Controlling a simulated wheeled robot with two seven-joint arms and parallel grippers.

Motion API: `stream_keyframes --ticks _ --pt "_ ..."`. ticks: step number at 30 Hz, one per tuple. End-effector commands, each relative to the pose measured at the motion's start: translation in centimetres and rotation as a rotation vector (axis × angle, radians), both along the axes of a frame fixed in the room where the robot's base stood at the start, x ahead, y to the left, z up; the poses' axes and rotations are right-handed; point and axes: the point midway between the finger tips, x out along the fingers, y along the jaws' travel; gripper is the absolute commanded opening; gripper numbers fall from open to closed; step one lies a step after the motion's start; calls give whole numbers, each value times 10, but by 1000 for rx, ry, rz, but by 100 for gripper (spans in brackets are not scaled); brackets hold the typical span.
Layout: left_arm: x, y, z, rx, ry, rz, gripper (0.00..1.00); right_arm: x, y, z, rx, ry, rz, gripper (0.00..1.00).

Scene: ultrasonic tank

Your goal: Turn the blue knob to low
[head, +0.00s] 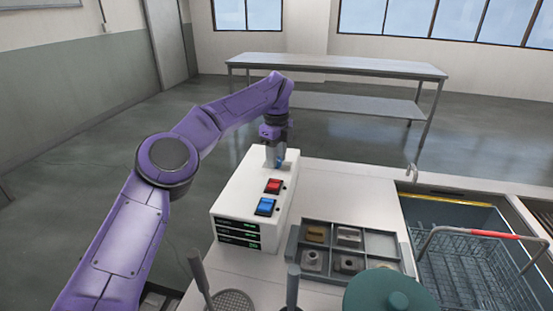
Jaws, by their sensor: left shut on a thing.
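A white control box (238,200) stands on the counter, with a red rocker switch (273,186), a blue rocker switch (265,207) and dark displays with green readouts on its front. The blue knob (281,163) is at the far end of the box top, and only a small blue part of it shows. My left gripper (277,160) points down over it from my purple arm and is shut on it. The gripper hides most of the knob, so its setting cannot be read. My right gripper is not in view.
A grey divided tray (363,229) with metal parts lies right of the box. A teal lid (390,292), a strainer (232,301) and a dark upright handle (292,287) are at the near edge. A wire basket (475,270) with a red grip sits at the tank (455,212) on the right.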

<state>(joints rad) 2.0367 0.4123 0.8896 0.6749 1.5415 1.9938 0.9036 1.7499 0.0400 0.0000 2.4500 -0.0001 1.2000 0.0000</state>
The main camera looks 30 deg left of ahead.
Motion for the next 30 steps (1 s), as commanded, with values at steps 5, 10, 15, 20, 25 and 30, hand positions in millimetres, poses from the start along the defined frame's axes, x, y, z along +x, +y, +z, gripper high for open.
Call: stream_keyframes --ticks 5,10,15,20,25,30 --pt "0 1 0 3 -2 19 5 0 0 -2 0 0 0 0" --pt "0 1 1 3 -2 20 5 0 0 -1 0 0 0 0" --pt "0 1 1 3 -2 20 5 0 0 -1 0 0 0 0" --pt "0 1 1 2 -2 19 61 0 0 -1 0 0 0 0" --pt "0 0 0 1 -1 18 61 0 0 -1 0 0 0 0" --pt "1 0 19 1 -4 18 61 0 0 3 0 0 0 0"
